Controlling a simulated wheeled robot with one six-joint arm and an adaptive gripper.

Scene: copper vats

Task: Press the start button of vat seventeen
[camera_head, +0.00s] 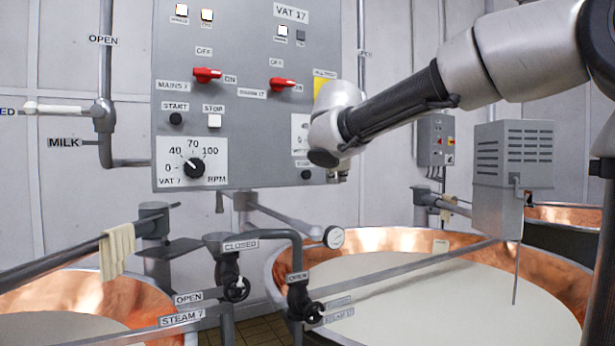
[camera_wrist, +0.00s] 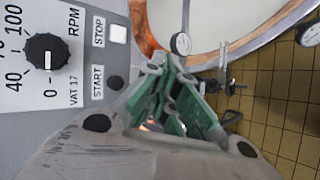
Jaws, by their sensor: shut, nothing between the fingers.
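The control panel (camera_head: 235,110) carries controls for vat 7 on its left and vat 17 on its right. Vat seventeen's start button (camera_head: 306,174) is small, black and round, near the panel's lower right edge. In the wrist view this start button (camera_wrist: 115,82) sits beside its START label, left of the fingers. My wrist hides part of vat 17's dial in the head view.
Vat 17's white stop button (camera_wrist: 117,34) is close to the start button. The vat 17 speed dial (camera_wrist: 45,55) is beside them. Below stand valve pipes (camera_head: 265,236), a gauge (camera_head: 334,237) and the copper vat (camera_head: 283,255) of white liquid. A grey vented box (camera_head: 513,165) stands at right.

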